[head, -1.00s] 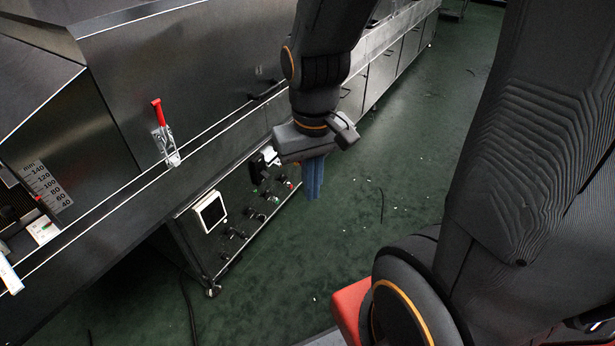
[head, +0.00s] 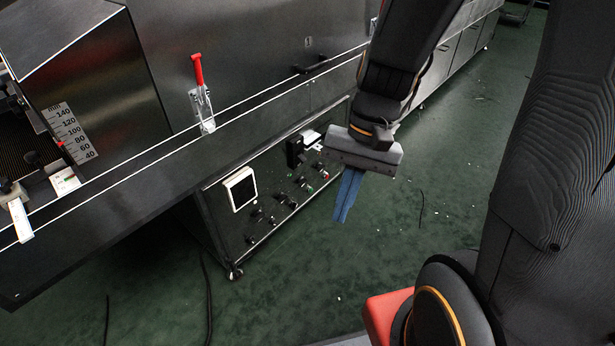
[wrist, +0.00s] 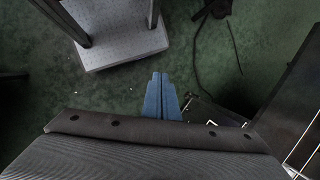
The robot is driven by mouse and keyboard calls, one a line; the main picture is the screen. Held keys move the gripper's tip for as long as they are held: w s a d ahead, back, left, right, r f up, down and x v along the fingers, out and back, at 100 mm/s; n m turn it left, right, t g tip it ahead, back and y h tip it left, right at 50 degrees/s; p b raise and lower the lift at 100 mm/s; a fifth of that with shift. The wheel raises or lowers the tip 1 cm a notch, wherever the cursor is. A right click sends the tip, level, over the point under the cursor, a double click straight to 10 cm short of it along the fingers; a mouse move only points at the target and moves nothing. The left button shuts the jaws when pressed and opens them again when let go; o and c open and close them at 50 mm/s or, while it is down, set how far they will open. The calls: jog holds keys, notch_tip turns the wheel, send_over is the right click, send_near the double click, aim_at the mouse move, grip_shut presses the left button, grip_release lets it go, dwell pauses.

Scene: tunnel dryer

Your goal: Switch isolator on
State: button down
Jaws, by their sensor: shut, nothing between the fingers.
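The dryer's control panel (head: 268,222) is on the low front of the machine in the head view, with a white-framed screen, several small knobs and coloured buttons. A black switch handle (head: 294,152) stands out near the panel's upper right; it looks like the isolator, but its position is too small to read. My gripper (head: 342,218) has blue fingers that are shut and empty. It hangs in front of and to the right of the panel, apart from it. In the wrist view the shut fingers (wrist: 162,98) point over the green floor, with the panel out of clear view.
A red-handled toggle clamp (head: 197,75) stands on the machine's ledge, with a black bar handle (head: 313,66) farther right. A scale plate (head: 68,130) is at the left. A light grey platform (wrist: 120,35) and dark cables lie on the floor in the wrist view.

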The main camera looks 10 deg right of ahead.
jog(key=w+a+f+m+y+b, duration=0.3)
jog(key=f+b, duration=0.2)
jog(key=f, duration=0.1)
jog(key=w+a+f+m+y+b, duration=0.2)
jog(key=w+a+f+m+b, duration=0.1)
jog(key=f+b, duration=0.25)
jog(key=m+t+y+b, duration=0.4)
jog(key=m+t+b, duration=1.45)
jog(key=b, duration=1.15)
send_near(302, 158)
jog(key=shift+n, duration=0.25)
jog(key=f, duration=0.1)
jog(key=s+d+f, duration=0.2)
jog(key=shift+f, duration=0.25)
jog(key=b+x, duration=0.5)
jog(key=x, duration=0.5)
